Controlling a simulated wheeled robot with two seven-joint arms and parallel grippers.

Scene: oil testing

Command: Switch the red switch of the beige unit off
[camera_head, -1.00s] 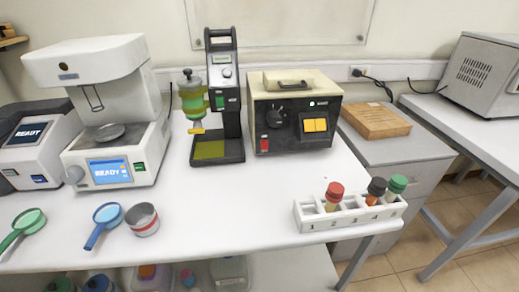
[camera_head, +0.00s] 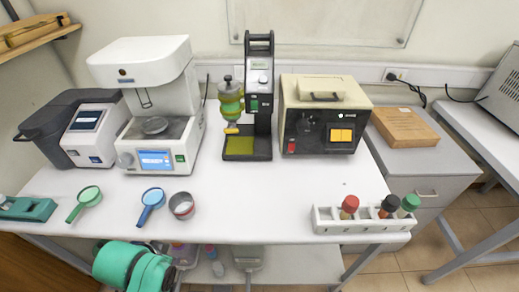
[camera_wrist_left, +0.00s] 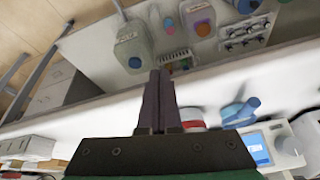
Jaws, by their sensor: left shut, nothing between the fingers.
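The beige unit (camera_head: 297,91) stands at the back of the white table, right of centre in the head view. It has a beige top with a handle and a black front panel. Its small red switch (camera_head: 291,146) is at the lower left of that panel; its exact position is too small to tell. A yellow double button (camera_head: 341,135) is on the panel's right. My left gripper (camera_wrist_left: 160,75) shows in the left wrist view, with dark fingers together and empty, at the table's front side, apart from the unit. My right gripper is not in view.
A teal part of my arm (camera_head: 125,265) is at the front edge. A vial rack (camera_head: 330,222) stands front right. Clear tabletop (camera_head: 260,190) lies before the unit.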

